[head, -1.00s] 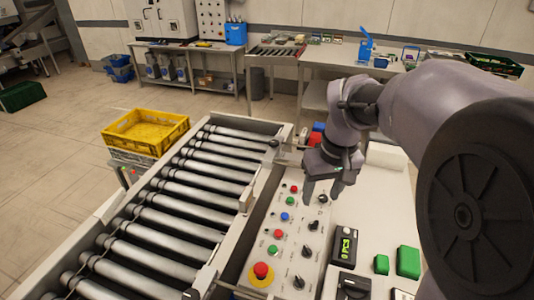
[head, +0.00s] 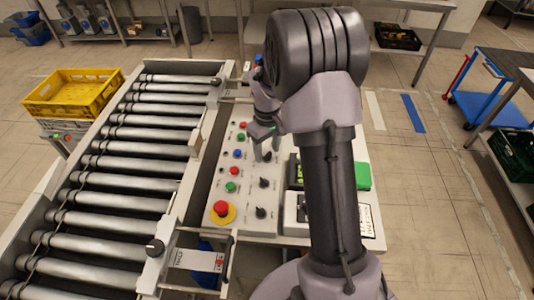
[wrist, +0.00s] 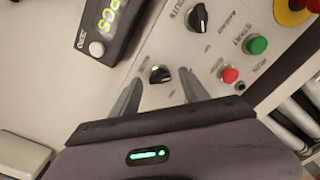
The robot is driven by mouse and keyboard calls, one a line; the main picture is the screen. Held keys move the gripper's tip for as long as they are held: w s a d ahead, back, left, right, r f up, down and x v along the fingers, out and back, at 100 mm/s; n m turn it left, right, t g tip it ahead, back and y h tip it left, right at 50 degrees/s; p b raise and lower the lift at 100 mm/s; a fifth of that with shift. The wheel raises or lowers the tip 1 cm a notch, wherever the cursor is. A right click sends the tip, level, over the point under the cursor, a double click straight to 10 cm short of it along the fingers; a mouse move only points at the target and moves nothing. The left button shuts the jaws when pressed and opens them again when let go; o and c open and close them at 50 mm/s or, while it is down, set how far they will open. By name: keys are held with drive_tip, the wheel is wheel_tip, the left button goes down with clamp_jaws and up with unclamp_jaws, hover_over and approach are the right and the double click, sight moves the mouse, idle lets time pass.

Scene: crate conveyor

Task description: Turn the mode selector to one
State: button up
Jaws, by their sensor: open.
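The control panel (head: 222,190) beside the roller conveyor carries black rotary knobs and coloured buttons. One knob (wrist: 160,74) lies between my gripper's fingertips in the wrist view, apparently without contact. Another black knob (wrist: 197,17) with printed labels shows further up; its lettering is too small to read surely. In the head view two knobs (head: 264,183) (head: 261,212) stand nearer the panel's front edge. I cannot tell from the labels which is the mode selector. My gripper (wrist: 160,78) is open and empty, low over the panel; in the head view my arm partly hides it (head: 265,152).
A red emergency button (head: 222,209) on a yellow base sits at the panel's front. Green and red buttons line the panel's left side. A display box (wrist: 112,25) with green characters stands close by. A yellow crate (head: 70,92) sits left of the conveyor.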

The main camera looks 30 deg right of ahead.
drive_tip(key=shift+f, duration=0.25)
drive_tip(key=shift+c, duration=0.4)
clamp_jaws()
